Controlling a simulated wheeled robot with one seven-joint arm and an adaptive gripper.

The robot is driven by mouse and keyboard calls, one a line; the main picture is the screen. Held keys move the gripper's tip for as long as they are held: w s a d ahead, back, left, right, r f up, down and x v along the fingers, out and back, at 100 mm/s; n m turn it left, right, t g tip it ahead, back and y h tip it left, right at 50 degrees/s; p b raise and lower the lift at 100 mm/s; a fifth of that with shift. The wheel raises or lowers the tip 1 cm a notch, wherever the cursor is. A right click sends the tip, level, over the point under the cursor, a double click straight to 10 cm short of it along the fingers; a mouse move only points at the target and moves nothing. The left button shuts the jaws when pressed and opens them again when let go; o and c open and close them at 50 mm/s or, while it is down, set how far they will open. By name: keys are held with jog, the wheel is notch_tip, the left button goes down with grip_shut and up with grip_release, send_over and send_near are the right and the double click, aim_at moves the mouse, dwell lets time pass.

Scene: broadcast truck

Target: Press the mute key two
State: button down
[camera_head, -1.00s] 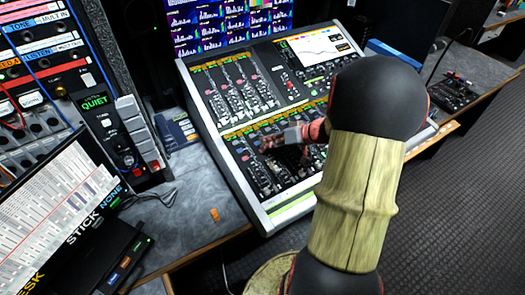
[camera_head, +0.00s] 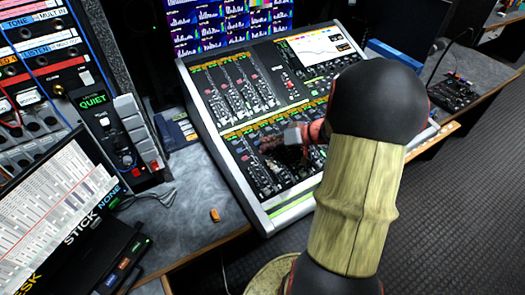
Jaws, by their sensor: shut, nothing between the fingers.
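The mixing console (camera_head: 284,209) stands in the middle of the head view, with an upper and a lower bank of faders and small keys. My gripper (camera_head: 268,143) is over the lower bank, around its middle, with its fingers shut and empty. The fingertips are dark and small against the console, so I cannot tell whether they touch a key. Mute key two is too small to pick out among the keys. My arm covers the right part of the lower bank.
A panel with a QUIET sign (camera_head: 95,101) and a tilted screen (camera_head: 62,195) stand to the left. A small orange object (camera_head: 214,215) lies on the grey desk (camera_head: 180,228). Monitors (camera_head: 225,20) rise behind the console. The carpeted floor at right is clear.

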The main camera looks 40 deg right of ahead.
aim_at(268, 152)
jog(key=shift+s+r, duration=0.15)
jog(key=shift+r, duration=0.7)
jog(key=shift+r, duration=0.1)
jog(key=r+p, duration=0.1)
jog(key=r, duration=0.1)
jog(key=r+p, duration=0.1)
jog(key=r, duration=0.2)
jog(key=shift+s+a+r+p, duration=0.15)
jog(key=shift+s+r+p, duration=0.2)
jog(key=shift+s+p, duration=0.05)
dwell(0.5)
